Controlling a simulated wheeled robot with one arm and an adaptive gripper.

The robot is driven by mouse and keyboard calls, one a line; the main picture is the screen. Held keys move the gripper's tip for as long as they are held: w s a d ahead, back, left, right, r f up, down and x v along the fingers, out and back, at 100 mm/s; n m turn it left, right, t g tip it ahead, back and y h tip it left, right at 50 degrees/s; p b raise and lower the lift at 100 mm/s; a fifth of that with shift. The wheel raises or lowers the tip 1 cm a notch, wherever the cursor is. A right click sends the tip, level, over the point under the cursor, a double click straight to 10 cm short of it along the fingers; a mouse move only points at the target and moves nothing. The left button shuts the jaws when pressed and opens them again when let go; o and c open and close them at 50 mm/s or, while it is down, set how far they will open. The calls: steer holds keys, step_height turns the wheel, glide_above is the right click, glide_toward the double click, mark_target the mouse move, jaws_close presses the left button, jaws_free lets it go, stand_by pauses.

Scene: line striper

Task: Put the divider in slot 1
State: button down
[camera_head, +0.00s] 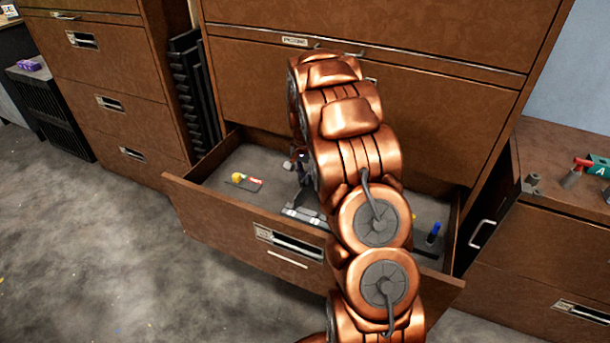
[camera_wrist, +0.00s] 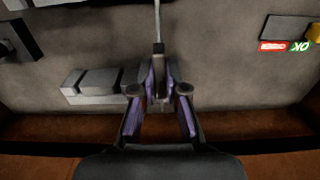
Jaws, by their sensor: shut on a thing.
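My gripper (camera_wrist: 158,92) points down into the open drawer and is shut on a thin grey piece, apparently the divider (camera_wrist: 158,45), seen nearly edge-on between the purple pads. In the head view my gripper (camera_head: 302,168) is small and partly covered by my copper arm. A grey slotted block (camera_wrist: 95,83) lies on the drawer floor just left of the fingers in the wrist view. It also shows near the drawer's front wall in the head view (camera_head: 296,214). Slot numbers are not readable. I cannot tell whether the divider touches the block or the floor.
The drawer's front wall (camera_head: 270,240) runs close by the gripper. A dark plate with red and green tags (camera_wrist: 282,32) lies at the right in the wrist view, beside a yellow thing (camera_wrist: 315,32). A blue item (camera_head: 433,232) stands in the drawer's right part.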

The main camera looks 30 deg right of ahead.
steer(key=shift+f, duration=0.65)
steer(key=c, duration=1.1)
jaws_free()
steer(key=shift+c, duration=0.2)
steer(key=shift+o, duration=0.2)
steer(key=o, duration=0.3)
steer(key=shift+r+p, duration=0.85)
steer(key=shift+r, duration=2.6)
steer(key=shift+a, duration=0.1)
